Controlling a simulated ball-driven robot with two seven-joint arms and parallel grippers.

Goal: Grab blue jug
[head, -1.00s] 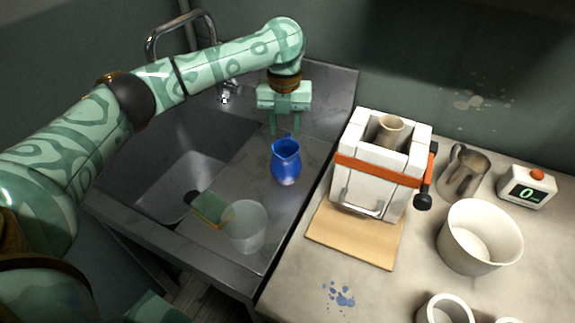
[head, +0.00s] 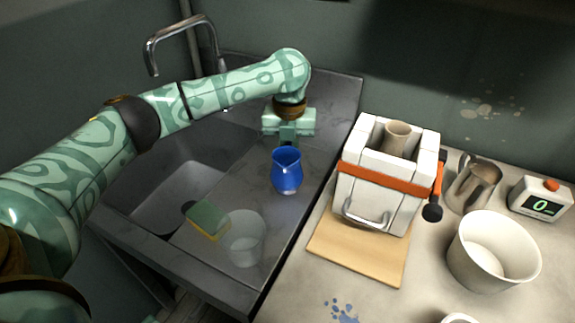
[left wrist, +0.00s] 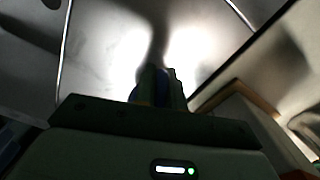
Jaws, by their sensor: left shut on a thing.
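The blue jug (head: 287,172) is upright on the metal drainboard (head: 255,185), right of the sink basin. My left gripper (head: 287,145) is just behind the jug, pointing down, with its fingers shut on the jug's back side; the jug hides the fingertips. In the left wrist view a dark blue part of the jug (left wrist: 136,93) shows beside the fingers, very dark. I cannot see which part of the jug is gripped. My right gripper is not in view.
A green and yellow sponge (head: 208,219) and a clear cup (head: 243,238) stand in front of the jug. The sink basin (head: 180,190) is to the left. A white kiln (head: 385,180) with orange band, a metal pitcher (head: 474,184) and a white bucket (head: 494,250) are to the right.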

